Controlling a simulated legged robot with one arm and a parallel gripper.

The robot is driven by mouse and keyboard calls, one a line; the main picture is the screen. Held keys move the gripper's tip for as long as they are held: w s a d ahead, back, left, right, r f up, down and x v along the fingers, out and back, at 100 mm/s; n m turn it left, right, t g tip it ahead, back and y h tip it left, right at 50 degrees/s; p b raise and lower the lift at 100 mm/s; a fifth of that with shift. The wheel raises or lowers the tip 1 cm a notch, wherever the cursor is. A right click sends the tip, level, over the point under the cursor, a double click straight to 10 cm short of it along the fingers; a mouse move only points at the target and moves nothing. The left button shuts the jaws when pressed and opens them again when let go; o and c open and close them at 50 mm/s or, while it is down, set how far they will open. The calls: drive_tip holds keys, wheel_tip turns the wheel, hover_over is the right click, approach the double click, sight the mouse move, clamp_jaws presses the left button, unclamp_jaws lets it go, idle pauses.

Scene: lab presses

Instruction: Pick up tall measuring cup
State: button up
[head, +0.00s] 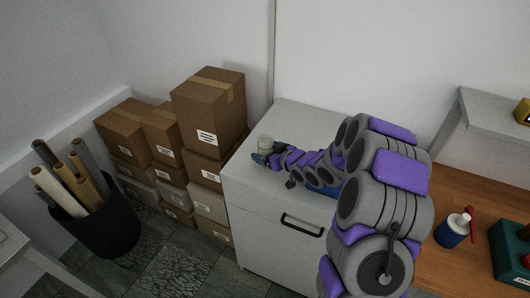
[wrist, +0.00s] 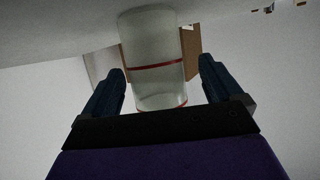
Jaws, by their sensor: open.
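The tall measuring cup (head: 266,145) is a pale, translucent cylinder standing on top of the white cabinet (head: 280,121), near its left edge. In the wrist view the cup (wrist: 153,58) shows red bands around it and lies between my two dark blue fingers. My gripper (head: 258,158) is open at the cup, and a finger covers the cup's lower front in the head view. In the wrist view my gripper (wrist: 160,88) has a gap visible on both sides of the cup. I cannot tell how deep the cup sits between the fingers.
Stacked cardboard boxes (head: 208,108) stand left of the cabinet. A black bin (head: 105,231) with rolled tubes is further left. A wooden bench (head: 455,200) at right holds a blue and white bottle (head: 453,231) and a green box (head: 512,252). The cabinet top behind my arm is clear.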

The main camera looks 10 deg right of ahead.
drive_tip(key=shift+x, duration=1)
drive_tip(key=shift+d, duration=0.2)
drive_tip(key=shift+d, duration=0.1)
drive_tip(key=shift+c, duration=0.6)
drive_tip(key=c, duration=0.9)
